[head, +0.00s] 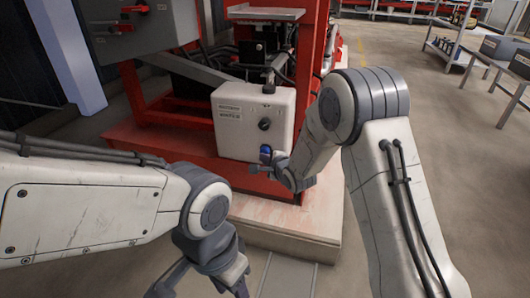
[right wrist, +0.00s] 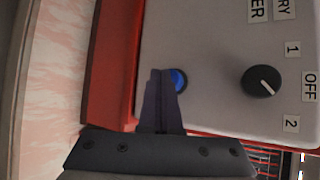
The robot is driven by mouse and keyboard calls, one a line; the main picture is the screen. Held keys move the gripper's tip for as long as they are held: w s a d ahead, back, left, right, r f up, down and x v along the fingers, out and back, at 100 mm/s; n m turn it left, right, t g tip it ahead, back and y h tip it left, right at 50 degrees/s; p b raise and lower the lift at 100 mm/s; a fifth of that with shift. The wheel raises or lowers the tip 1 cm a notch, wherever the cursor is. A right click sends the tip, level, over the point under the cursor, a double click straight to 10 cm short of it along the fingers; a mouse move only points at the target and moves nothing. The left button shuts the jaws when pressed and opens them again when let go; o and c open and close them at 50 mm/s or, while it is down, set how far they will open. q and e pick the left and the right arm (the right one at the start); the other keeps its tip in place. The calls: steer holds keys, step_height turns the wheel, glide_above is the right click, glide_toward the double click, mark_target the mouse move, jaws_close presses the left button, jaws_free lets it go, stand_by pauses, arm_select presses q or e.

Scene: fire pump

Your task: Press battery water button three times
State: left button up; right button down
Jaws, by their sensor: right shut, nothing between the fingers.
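The battery water box (head: 240,137) is a pale box with black lettered labels on its front. Its blue button (head: 266,152) is low on the front face, below a black knob (head: 264,124). In the right wrist view the blue button (right wrist: 180,79) shows just right of my fingertips, partly hidden by them. My right gripper (head: 272,165) is shut and empty, its tips (right wrist: 161,73) at the button; I cannot tell whether they touch it. My left gripper (head: 205,286) is low in the head view, its fingers spread, away from the box.
In the right wrist view the black knob (right wrist: 261,81) sits among labels 1, OFF and 2. The box is on a red pump frame (head: 135,92) on a concrete plinth (head: 315,215). A grey cabinet (head: 150,35) stands upper left. Tables (head: 490,60) stand far right; floor between is clear.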

steer(key=shift+w+d+p, duration=0.3)
steer(key=shift+w, duration=0.45)
stand_by(0.9)
steer(key=shift+s+a, duration=0.1)
steer(key=shift+s, duration=0.05)
steer(key=shift+s+a, duration=0.15)
steer(key=shift+s, duration=0.4)
steer(key=shift+s+a, duration=0.15)
steer(key=shift+s, duration=0.35)
steer(key=s, duration=0.1)
steer(key=s+a, duration=0.1)
steer(key=s, duration=0.2)
steer(key=shift+s+a, duration=0.3)
steer(key=shift+s, duration=0.05)
stand_by(0.4)
